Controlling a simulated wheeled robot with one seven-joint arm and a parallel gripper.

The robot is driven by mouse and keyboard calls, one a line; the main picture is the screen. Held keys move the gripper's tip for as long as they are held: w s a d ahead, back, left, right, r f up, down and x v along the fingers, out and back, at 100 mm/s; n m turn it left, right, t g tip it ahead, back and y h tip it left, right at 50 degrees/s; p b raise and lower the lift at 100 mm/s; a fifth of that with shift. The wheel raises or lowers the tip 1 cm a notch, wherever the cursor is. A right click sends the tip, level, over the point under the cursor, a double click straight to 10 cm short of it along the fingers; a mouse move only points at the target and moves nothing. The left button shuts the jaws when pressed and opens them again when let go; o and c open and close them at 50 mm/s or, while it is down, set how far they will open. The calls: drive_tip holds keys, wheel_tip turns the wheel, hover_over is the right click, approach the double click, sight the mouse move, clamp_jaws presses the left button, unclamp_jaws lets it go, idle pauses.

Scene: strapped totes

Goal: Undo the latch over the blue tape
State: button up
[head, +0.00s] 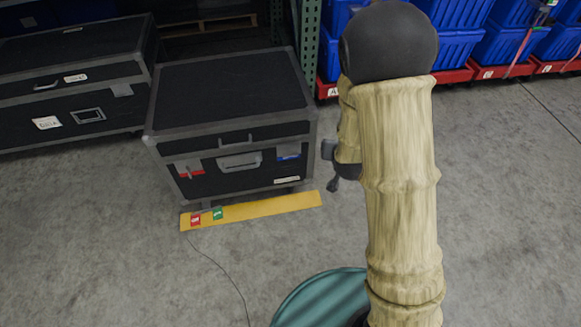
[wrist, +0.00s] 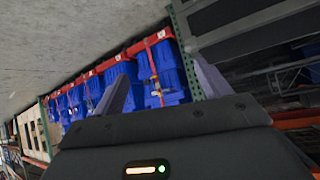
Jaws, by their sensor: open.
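The black case (head: 228,95) with grey metal edges stands on the floor left of my arm. On its front, the blue tape (head: 288,157) is at the right, with a grey latch (head: 288,149) over it. The latch is too small to tell whether it is fastened. Red tape (head: 191,174) with another grey latch (head: 187,164) is at the front's left. My gripper (wrist: 162,85) is open, with nothing between its fingers in the wrist view. In the head view it is mostly hidden by my arm, right of the case and apart from the blue-tape latch.
A yellow floor strip (head: 265,208) with red and green labels lies before the case. A second black case (head: 70,85) stands at left. Blue totes (head: 452,55) on red dollies (head: 455,77) stand behind my arm, beside a green rack upright (head: 308,40). Floor in front is mostly clear.

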sight(291, 157)
drive_tip(key=w+a+f+n+t+y+b, duration=0.1)
drive_tip(key=a+f+t+b, duration=0.1)
drive_tip(key=f+b, duration=0.5)
drive_tip(key=w+a+f+n+t+y+b, duration=0.1)
drive_tip(key=a+f+n+t+y+b, duration=0.1)
drive_tip(key=a+f+b, duration=0.3)
drive_tip(key=a+f+n+t+y+b, duration=0.1)
drive_tip(key=a+f+t+y+b, duration=0.1)
drive_tip(key=f+b, duration=0.9)
wheel_tip(291, 157, down, 6)
drive_tip(key=shift+w+a+r+t, duration=0.2)
drive_tip(key=shift+w+a+t, duration=0.2)
drive_tip(key=shift+a+t, duration=0.4)
drive_tip(key=b+x, duration=0.6)
drive_tip(key=x, duration=1.1)
drive_tip(key=shift+w+a+f+b, duration=0.1)
drive_tip(key=shift+w+b, duration=0.1)
drive_tip(key=shift+b, duration=0.2)
